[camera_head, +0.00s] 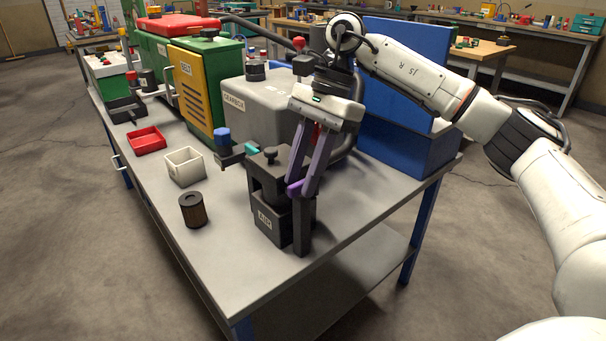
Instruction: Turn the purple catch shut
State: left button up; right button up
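The purple catch (295,188) shows as a small purple piece at the upper front of a dark block-shaped unit labelled "AIR" (265,218), near the front right of the workbench. My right gripper (301,187) reaches down from above, its two long fingers at the catch. The fingers stand apart higher up. The fingertips overlap the catch in the picture, so whether they grip it or only touch it cannot be told. The fingers hide part of the catch and the unit. My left gripper is not in view.
A grey gearbox (262,105) stands behind the unit, with a blue panel (398,140) to the right. A red tray (146,140), a white open box (184,167) and a dark cylinder (192,210) stand to the left. The front bench top (245,275) is clear.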

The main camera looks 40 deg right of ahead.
grip_shut()
jog(key=shift+m, duration=0.3)
jog(key=m+t, duration=0.1)
jog(key=m, duration=0.1)
jog(key=shift+s+m, duration=0.1)
jog(key=shift+m, duration=0.3)
jog(key=m+t, duration=0.1)
jog(key=m, duration=0.2)
jog(key=shift+m+t+h, duration=0.3)
jog(key=shift+t, duration=0.1)
jog(key=m, duration=0.2)
jog(key=m+t+h, duration=0.1)
jog(key=m, duration=0.2)
jog(key=shift+s+a+t+h, duration=0.1)
jog(key=shift+a+t+h, duration=0.05)
jog(key=shift+t+h, duration=0.15)
jog(key=m+h, duration=0.1)
jog(key=m, duration=0.1)
jog(key=m+h, duration=0.1)
jog(key=m, duration=0.2)
jog(key=shift+m+t+p, duration=0.3)
jog(key=shift+m, duration=0.3)
